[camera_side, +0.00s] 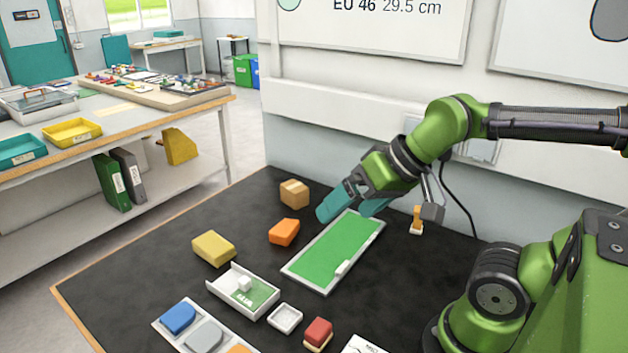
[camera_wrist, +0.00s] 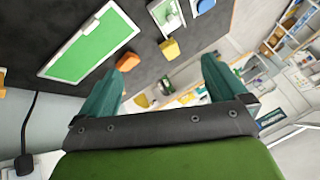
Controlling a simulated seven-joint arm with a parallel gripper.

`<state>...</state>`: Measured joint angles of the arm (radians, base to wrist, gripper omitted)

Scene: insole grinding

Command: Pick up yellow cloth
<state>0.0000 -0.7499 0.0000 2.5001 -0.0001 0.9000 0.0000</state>
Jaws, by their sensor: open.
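The yellow cloth (camera_side: 213,248) looks like a thick folded block, lying on the black table top left of the white tray. In the wrist view, a yellow-orange block (camera_wrist: 170,48) beside the tray appears to be the same cloth, beyond my fingertips. My gripper (camera_side: 344,213) has teal fingers and is open and empty. It hangs above the far end of the green board, to the right of the cloth and apart from it. In the wrist view both fingers of my gripper (camera_wrist: 168,62) are spread wide with nothing between them.
An orange block (camera_side: 284,232) and a cardboard box (camera_side: 294,194) lie between the cloth and my gripper. The green board (camera_side: 335,250), white tray (camera_side: 232,297) and a blue pad (camera_side: 178,318) are nearby. Bare black table lies left of the cloth.

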